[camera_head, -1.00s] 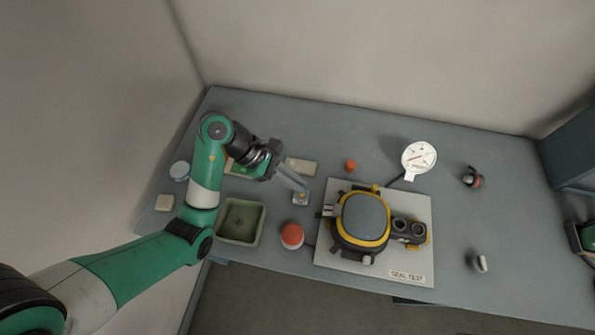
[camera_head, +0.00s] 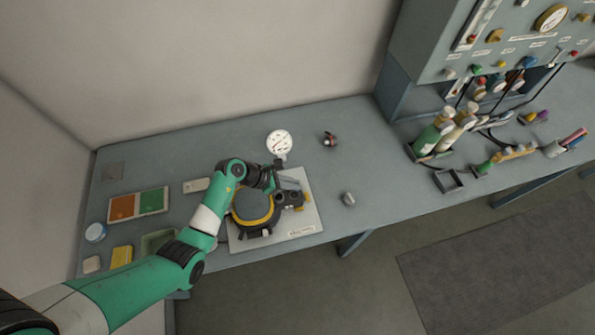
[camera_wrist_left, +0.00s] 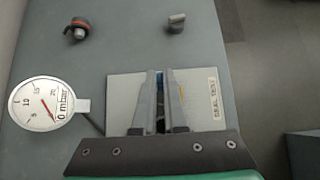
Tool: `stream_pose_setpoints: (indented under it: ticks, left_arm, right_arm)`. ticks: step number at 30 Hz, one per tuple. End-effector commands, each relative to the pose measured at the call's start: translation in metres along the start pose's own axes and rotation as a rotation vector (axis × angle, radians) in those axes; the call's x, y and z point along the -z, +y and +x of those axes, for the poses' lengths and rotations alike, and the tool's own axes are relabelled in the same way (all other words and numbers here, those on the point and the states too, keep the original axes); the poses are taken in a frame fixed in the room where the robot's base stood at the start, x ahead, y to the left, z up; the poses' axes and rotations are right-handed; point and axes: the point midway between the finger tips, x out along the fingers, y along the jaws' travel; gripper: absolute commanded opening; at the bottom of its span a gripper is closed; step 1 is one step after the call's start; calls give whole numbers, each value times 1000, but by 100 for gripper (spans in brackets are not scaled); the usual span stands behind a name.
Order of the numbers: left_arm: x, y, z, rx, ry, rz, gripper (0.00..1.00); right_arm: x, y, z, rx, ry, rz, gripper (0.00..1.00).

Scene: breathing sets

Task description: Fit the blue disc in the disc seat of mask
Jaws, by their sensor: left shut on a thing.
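The mask (camera_head: 253,207) lies on a pale board (camera_head: 306,221), grey with a yellow band, with two dark round ports (camera_head: 289,199) on its right side. My left gripper (camera_head: 279,184) is above the board, at the back right of the mask and close to the ports. In the left wrist view, its two fingers (camera_wrist_left: 160,104) are nearly together, with a thin strip of the blue disc (camera_wrist_left: 159,80) showing between them. The fingers hide most of the disc and the mask there. I cannot tell whether the disc touches the seat. My right gripper is not in view.
A round white gauge (camera_head: 279,143) stands just behind the board; it also shows in the left wrist view (camera_wrist_left: 42,104). A small dark-and-red part (camera_head: 329,139) and a grey knob (camera_head: 348,199) lie to the right. An orange-and-green tray (camera_head: 138,205) is at the left.

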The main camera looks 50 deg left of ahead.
Motion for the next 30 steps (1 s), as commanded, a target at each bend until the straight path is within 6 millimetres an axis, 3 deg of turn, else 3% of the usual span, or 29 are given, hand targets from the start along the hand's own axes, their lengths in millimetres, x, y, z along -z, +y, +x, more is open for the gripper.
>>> stream_pose_setpoints:
  ticks: [3, 19, 30]
  left_arm:
    - [-10, -2, -11, 0, -1, 2, 0]
    - [-11, -2, -12, -1, 0, -2, 0]
    - [18, -3, 18, -1, 0, -3, 0]
  right_arm:
    - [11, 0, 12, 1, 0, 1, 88]
    - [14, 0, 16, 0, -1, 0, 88]
    - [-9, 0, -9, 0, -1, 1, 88]
